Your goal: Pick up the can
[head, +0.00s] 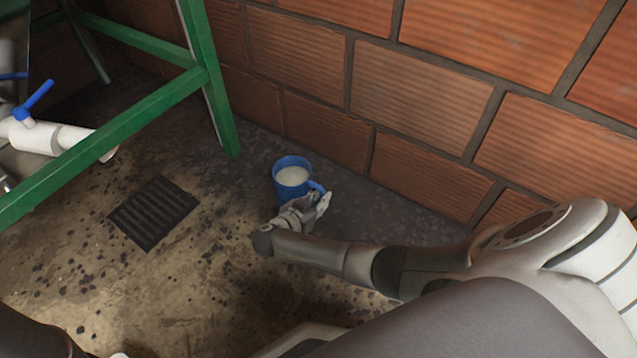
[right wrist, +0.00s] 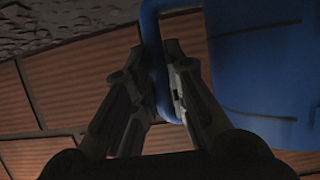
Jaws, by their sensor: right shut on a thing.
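The can is a blue mug-like vessel (head: 291,174) with a side handle and pale contents, upright near the foot of the brick wall in the head view. Its blue side (right wrist: 262,70) fills the right of the right wrist view. My right gripper (head: 318,203) is at the handle, on the near right side of the can. In the right wrist view its two fingers (right wrist: 162,85) are shut on the handle, one on each side of it. The head view does not show clearly whether the can touches the floor. My left gripper is not in view.
A brick wall (head: 420,90) rises close behind the can. A green metal frame (head: 205,75) stands to the left, with a white pipe and blue valve (head: 38,98). A dark floor drain grate (head: 153,212) lies left of the can. The stained floor around it is clear.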

